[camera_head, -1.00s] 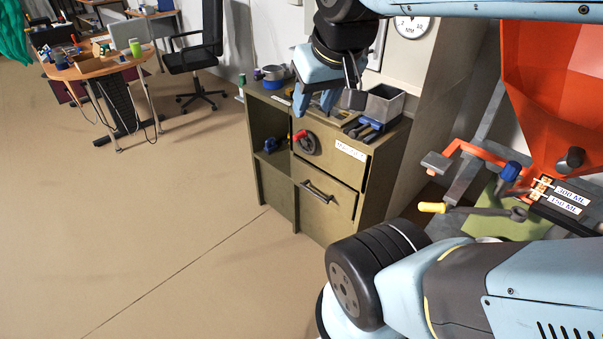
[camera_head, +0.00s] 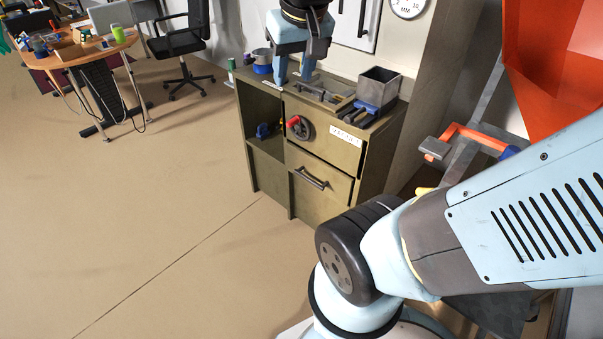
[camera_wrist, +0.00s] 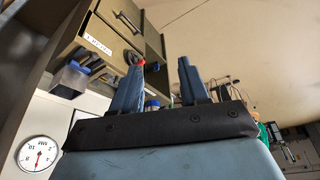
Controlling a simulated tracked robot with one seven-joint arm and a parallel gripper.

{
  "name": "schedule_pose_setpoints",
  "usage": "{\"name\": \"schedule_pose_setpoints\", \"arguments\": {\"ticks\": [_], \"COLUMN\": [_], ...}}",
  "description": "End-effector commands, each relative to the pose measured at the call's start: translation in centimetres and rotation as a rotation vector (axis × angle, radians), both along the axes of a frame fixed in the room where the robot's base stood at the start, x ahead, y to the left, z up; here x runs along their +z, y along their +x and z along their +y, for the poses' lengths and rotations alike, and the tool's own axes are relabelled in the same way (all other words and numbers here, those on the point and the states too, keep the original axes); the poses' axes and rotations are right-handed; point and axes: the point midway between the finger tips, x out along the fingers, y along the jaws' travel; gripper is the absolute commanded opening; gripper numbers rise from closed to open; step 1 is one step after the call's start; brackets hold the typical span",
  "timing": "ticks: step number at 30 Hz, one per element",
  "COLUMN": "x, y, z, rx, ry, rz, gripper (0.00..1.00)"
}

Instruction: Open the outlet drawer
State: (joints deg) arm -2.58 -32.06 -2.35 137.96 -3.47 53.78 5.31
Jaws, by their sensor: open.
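An olive-green cabinet (camera_head: 262,172) stands by the wall. Its upper drawer front (camera_head: 325,138) carries a dark handwheel with a red knob (camera_head: 299,127) and a white label (camera_head: 346,138) whose text I cannot read surely. The lower drawer front (camera_head: 325,202) has a dark bar handle (camera_head: 311,178). Both fronts look shut. My gripper (camera_head: 295,78) is open and empty, fingers pointing down near the cabinet's top, above the handwheel. In the wrist view, which is upside down, my gripper (camera_wrist: 160,68) shows apart from the bar handle (camera_wrist: 128,21); one finger partly overlaps the handwheel.
A grey open box (camera_head: 378,92) and blue-handled tools (camera_head: 360,111) lie on the cabinet top. An open shelf (camera_head: 265,146) is at the cabinet's left. An orange hopper (camera_head: 550,75) stands at the right. The floor (camera_head: 170,220) before the cabinet is clear.

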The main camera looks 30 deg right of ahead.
Motion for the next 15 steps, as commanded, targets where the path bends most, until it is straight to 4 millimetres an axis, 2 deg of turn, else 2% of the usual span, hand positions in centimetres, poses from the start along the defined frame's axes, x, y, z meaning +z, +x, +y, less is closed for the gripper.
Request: {"name": "schedule_pose_setpoints", "arguments": {"ticks": [1,8,15], "x": [-0.3,-2.0,-4.8], "y": [1.2,6.0,11.1], "z": [-0.2,-1.1,-1.8], "rx": [-0.012,-0.078,-0.147], "ry": [-0.003,-0.031,-0.086], "rz": [0.032,0.156,0.276], "gripper": [0.44,0.44,0.44]}}
